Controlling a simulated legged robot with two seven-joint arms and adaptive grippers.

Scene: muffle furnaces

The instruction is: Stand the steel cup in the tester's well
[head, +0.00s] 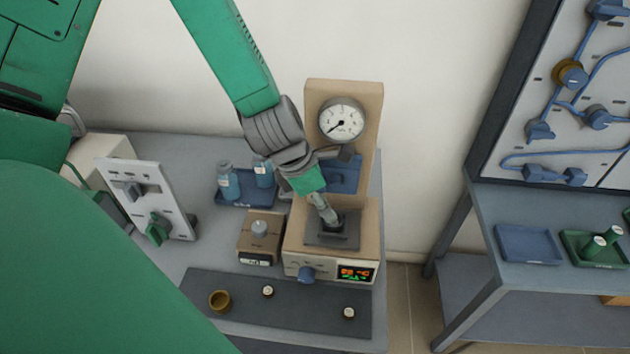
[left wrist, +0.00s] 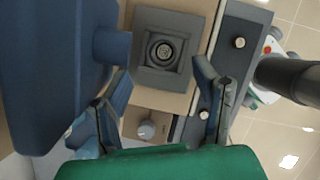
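The tester is a beige stand with a round dial gauge (head: 341,120), a lit display (head: 356,274) and a square dark well block (head: 345,240). In the left wrist view, the well block (left wrist: 144,72) has a round opening with a ringed metallic round form (left wrist: 163,51) inside. It looks like the steel cup seen from above, but I cannot tell surely. My left gripper (head: 328,216) reaches down over the well block. In the left wrist view, its fingers (left wrist: 163,75) are spread apart with nothing gripped between them. My right gripper is not in view.
A blue block (head: 343,174) juts out above the well. A knobbed box (head: 259,236) stands left of the tester. A dark mat (head: 300,315) in front holds a brass cup (head: 220,300) and small white-topped pieces. Blue bottles stand behind; a switch panel (head: 150,190) stands left.

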